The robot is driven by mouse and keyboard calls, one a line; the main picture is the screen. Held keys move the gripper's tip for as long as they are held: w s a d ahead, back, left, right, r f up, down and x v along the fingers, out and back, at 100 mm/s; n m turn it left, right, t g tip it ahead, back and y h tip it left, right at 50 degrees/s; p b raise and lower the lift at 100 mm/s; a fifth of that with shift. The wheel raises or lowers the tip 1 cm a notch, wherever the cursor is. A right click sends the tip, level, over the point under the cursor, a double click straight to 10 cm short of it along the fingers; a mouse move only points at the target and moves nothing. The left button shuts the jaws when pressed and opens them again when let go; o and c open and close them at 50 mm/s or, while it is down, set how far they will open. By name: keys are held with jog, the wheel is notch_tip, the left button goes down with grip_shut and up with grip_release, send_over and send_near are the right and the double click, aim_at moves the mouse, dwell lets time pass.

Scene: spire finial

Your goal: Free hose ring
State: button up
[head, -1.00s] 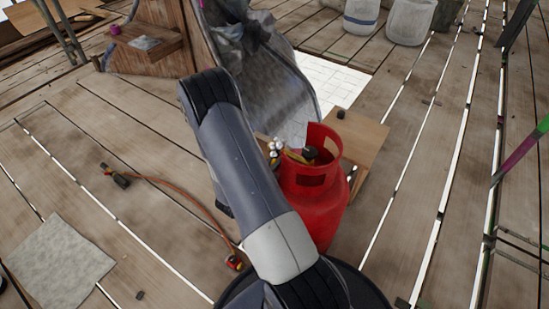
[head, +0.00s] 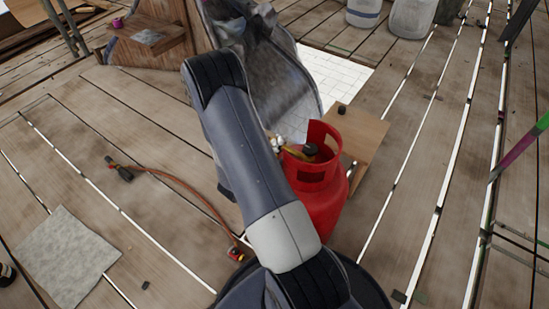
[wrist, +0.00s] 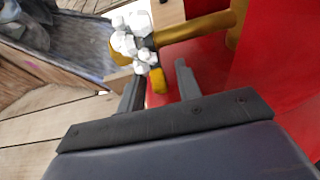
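A red gas cylinder (head: 322,205) stands upright, partly hidden behind my arm. A brass valve with white lumps clustered around its fitting sits inside its collar. In the wrist view the white lumps (wrist: 135,38) cover the end of the brass stem (wrist: 195,27), with a small brass piece (wrist: 157,80) below. My gripper (wrist: 160,85) is open, its two dark fingers apart just below the fitting, the brass piece between or just beyond their tips. I cannot tell whether they touch. An orange hose (head: 190,192) lies on the planks with a dark torch end and a red-and-yellow end fitting (head: 236,254). No separate ring is clear.
A wooden board (head: 358,135) with a small dark knob lies behind the cylinder. A grey sheet-covered form (head: 275,70) stands behind my arm. A grey mat (head: 65,258) lies at left. Sacks (head: 410,15) stand at the back. Planks at right are mostly clear.

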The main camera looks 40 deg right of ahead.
jog(key=p+v, duration=0.2)
jog(key=v, duration=0.9)
jog(key=shift+d, duration=0.1)
